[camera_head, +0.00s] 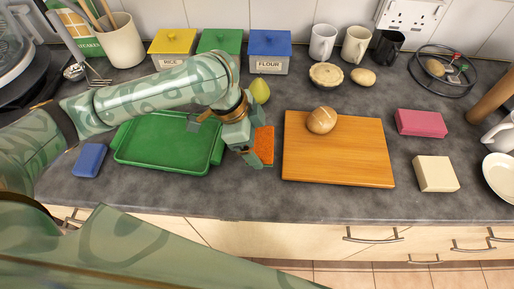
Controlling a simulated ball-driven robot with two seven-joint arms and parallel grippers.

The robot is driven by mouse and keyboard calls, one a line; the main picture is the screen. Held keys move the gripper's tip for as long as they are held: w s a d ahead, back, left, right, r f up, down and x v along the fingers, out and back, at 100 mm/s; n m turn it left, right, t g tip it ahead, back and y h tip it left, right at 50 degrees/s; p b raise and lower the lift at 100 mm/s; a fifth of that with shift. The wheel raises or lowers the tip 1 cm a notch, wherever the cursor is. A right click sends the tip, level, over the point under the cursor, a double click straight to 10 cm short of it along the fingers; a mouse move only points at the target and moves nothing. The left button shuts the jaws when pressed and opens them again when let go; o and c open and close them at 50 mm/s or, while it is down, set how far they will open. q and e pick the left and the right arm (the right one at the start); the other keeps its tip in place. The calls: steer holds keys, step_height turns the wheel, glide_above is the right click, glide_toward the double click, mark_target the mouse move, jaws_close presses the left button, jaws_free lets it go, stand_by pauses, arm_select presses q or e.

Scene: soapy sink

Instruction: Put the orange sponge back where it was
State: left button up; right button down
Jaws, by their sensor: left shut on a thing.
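The orange sponge (265,146) shows between the green tray (165,172) and the wooden cutting board (340,172). My left gripper (256,158) reaches in from the left over the tray and is shut on the sponge. The gripper hides the left part of the sponge. I cannot tell whether the sponge touches the worktop or hangs just above it. My right gripper is not in the picture.
A blue sponge (89,160) lies left of the tray, and a pear (260,90) stands behind my gripper. A bread roll (321,120) sits on the board. Pink (420,123) and cream (435,173) blocks lie to its right. The worktop's front strip is clear.

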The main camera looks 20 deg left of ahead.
mark_target(256, 146)
arm_select(q)
steer(key=f+b, duration=0.1)
steer(key=f, duration=0.1)
steer(key=f+b, duration=0.1)
steer(key=f, duration=0.1)
steer(key=shift+w+a+f+b, duration=0.1)
steer(key=shift+w+b, duration=0.2)
steer(key=shift+w, duration=0.05)
steer(key=o, duration=0.8)
steer(key=shift+r, duration=0.35)
steer(key=p+v, duration=0.5)
steer(key=v, duration=0.6)
steer(key=shift+s+a+r+p, duration=0.1)
steer(key=shift+a+r+p, duration=0.15)
steer(key=shift+r+p, duration=0.1)
